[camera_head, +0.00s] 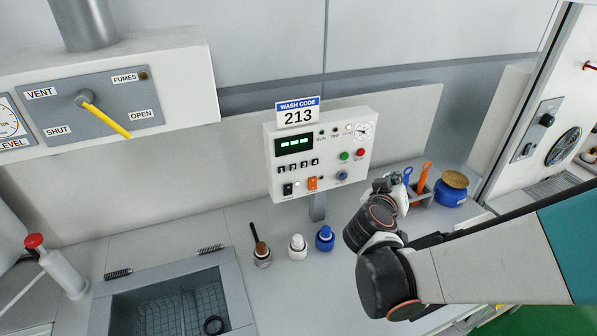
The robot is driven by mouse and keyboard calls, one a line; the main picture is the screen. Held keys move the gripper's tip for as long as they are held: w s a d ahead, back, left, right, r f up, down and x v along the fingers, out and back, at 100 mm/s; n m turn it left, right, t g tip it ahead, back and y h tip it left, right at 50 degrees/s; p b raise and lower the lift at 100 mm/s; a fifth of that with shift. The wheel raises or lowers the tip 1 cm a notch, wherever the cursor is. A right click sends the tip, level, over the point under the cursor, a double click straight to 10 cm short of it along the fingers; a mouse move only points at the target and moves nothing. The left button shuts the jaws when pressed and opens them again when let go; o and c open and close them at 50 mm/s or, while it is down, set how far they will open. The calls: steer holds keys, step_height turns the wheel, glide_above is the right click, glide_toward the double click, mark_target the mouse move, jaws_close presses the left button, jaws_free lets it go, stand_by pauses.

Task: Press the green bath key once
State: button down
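The green key (344,156) is a small round button on the right half of a white control panel (272,165). A red button (360,153) sits just right of it, and a blue-grey knob (342,176) sits below it. My arm reaches in from the right edge. My gripper (392,187) is small in the picture, to the lower right of the panel, apart from the green key as seen here. My own wrist partly hides it, and its fingers cannot be made out clearly.
A sunken basin (225,283) lies front left. Tools and a blue jar (451,189) stand right of my gripper.

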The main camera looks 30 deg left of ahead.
mark_target(345, 156)
steer(key=a+n+y, duration=0.1)
steer(key=a, duration=1)
steer(key=shift+s+r+y, duration=0.2)
steer(key=shift+s+y, duration=0.15)
steer(key=shift+y, duration=0.05)
steer(key=shift+w+a, duration=0.1)
steer(key=shift+a, duration=0.15)
stand_by(0.4)
steer(key=shift+w+a, duration=0.15)
steer(key=shift+w+a, duration=0.25)
stand_by(0.9)
stand_by(0.3)
steer(key=shift+s+d+b, duration=0.35)
steer(key=shift+s+d, duration=0.15)
steer(key=shift+d, duration=0.1)
